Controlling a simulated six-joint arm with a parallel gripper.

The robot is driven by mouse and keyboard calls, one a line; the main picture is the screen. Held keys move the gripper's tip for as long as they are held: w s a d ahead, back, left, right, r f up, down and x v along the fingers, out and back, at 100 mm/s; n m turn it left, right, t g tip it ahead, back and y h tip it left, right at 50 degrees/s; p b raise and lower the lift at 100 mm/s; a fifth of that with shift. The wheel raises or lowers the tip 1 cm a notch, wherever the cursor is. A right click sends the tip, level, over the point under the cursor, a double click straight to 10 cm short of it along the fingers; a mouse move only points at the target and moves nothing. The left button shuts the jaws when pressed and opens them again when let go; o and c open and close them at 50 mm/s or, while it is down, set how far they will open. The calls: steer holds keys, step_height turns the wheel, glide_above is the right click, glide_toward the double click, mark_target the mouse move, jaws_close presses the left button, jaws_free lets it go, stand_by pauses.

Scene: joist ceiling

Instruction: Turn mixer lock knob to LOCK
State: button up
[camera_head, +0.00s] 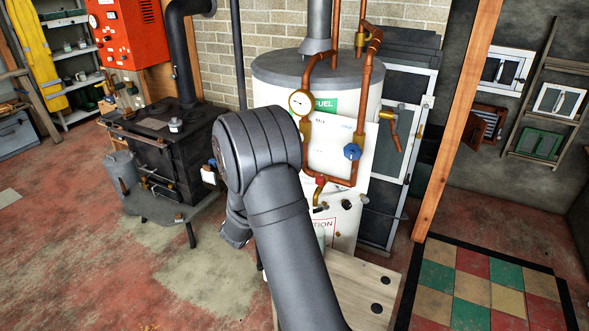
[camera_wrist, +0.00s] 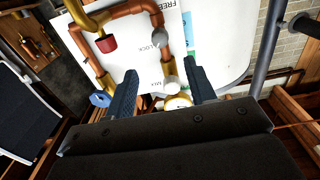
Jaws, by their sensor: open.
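In the wrist view a white panel (camera_wrist: 133,60) carries the words FREE, LOCK and part of MIX. A small grey knob (camera_wrist: 160,37) sits between FREE and LOCK, beside the copper pipe. Its pointer direction is too small to tell. My gripper (camera_wrist: 160,72) is open, its two dark fingers pointing at the panel. The grey knob is apart from the fingers, beyond their tips. A copper pipe with a grey round fitting (camera_wrist: 168,80) shows between the fingers. In the head view my arm hides the gripper, and I cannot make out the grey knob there.
Copper pipes with a round gauge (camera_head: 300,103), a blue valve knob (camera_head: 352,151) and a red knob (camera_head: 320,180) stand before the white tank (camera_head: 275,85). A black stove (camera_head: 180,140) is left. A wooden post (camera_head: 460,120) stands right. A wooden surface (camera_head: 350,285) lies below.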

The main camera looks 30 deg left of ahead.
steer(key=w, duration=1.4)
steer(key=shift+w, duration=0.25)
